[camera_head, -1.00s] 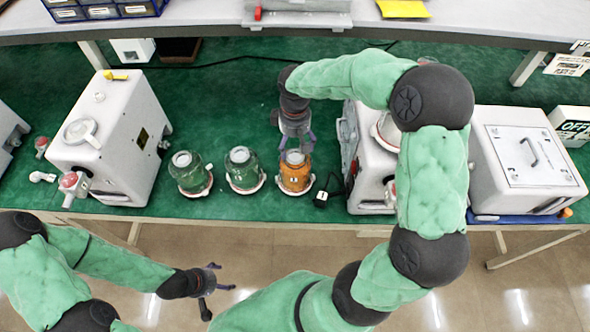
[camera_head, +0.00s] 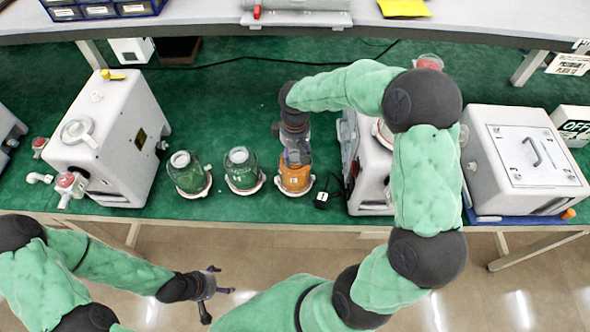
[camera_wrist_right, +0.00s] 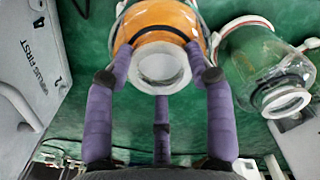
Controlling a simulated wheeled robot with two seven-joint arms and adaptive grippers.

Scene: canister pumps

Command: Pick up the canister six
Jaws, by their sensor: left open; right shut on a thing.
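The orange canister (camera_head: 294,180) stands upright on the green bench top, the rightmost of three canisters in a row. I cannot read which one is numbered six. My right gripper (camera_head: 297,156) reaches down over its top, and its purple fingers are shut around the canister's neck. The right wrist view shows the fingers around the orange body (camera_wrist_right: 168,22) and its pale round cap. My left gripper (camera_head: 222,281) is open and empty in front of the bench, above the floor.
A white pump machine (camera_head: 115,140) stands left of the canisters. Another white machine (camera_head: 368,165) is close on the right, partly hidden by my right arm. A grey shelf (camera_head: 200,22) runs along the back.

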